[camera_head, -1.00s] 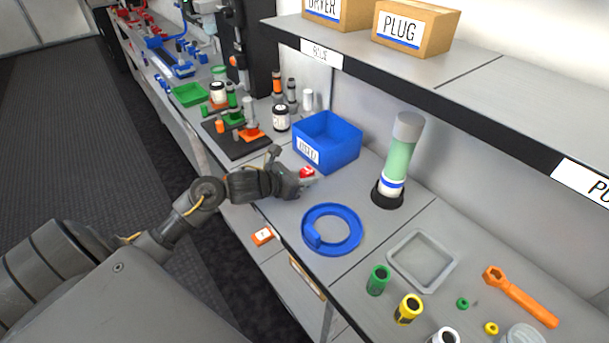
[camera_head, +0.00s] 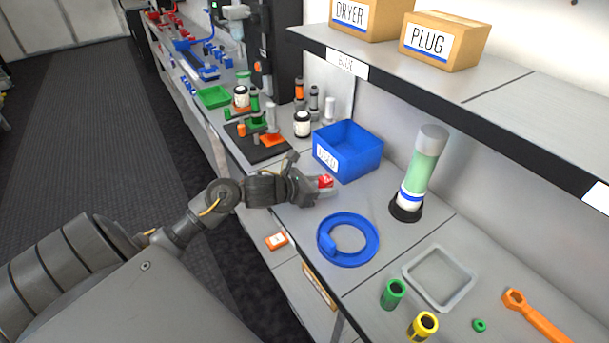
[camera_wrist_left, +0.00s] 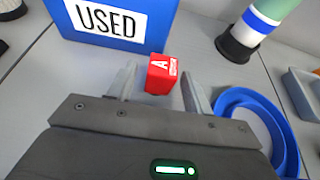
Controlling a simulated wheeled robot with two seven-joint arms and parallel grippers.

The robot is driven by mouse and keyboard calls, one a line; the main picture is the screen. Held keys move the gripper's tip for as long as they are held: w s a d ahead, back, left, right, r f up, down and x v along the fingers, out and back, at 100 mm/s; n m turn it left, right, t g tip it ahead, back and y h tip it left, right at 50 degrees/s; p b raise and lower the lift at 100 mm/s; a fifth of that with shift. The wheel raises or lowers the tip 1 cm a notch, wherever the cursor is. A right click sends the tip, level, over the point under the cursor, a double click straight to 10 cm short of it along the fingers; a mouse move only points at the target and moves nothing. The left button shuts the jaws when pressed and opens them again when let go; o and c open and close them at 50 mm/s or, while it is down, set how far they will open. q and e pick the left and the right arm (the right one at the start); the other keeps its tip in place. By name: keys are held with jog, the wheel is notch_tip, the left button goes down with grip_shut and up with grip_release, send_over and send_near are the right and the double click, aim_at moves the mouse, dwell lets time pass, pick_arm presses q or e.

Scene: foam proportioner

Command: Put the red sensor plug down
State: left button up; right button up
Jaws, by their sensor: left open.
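The red sensor plug (camera_head: 325,181) is a small red block with a white letter on it. In the left wrist view the plug (camera_wrist_left: 161,74) stands on the grey bench between the fingertips of my left gripper (camera_wrist_left: 160,82), just in front of the blue bin. My left gripper (camera_head: 318,187) is open, with a visible gap between the plug and the right finger; the left finger is very close to the plug. The underside of the plug is hidden. My right gripper is not in view.
The blue bin (camera_head: 362,161) marked USED stands right behind the plug. A blue ring (camera_head: 371,256) lies to the right front. A green-filled cylinder (camera_head: 424,166) stands in a black base beyond it. A black board (camera_head: 246,144) with parts lies to the left. A shelf overhangs the back.

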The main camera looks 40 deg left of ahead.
pick_arm(q)
jog(key=v, duration=0.5)
jog(key=b+v, duration=0.1)
jog(key=v, duration=0.4)
jog(key=shift+s+f, duration=0.1)
jog(key=shift+f, duration=0.15)
jog(key=shift+s+a+r, duration=0.2)
jog(key=shift+s+r, duration=0.15)
jog(key=shift+s, duration=0.15)
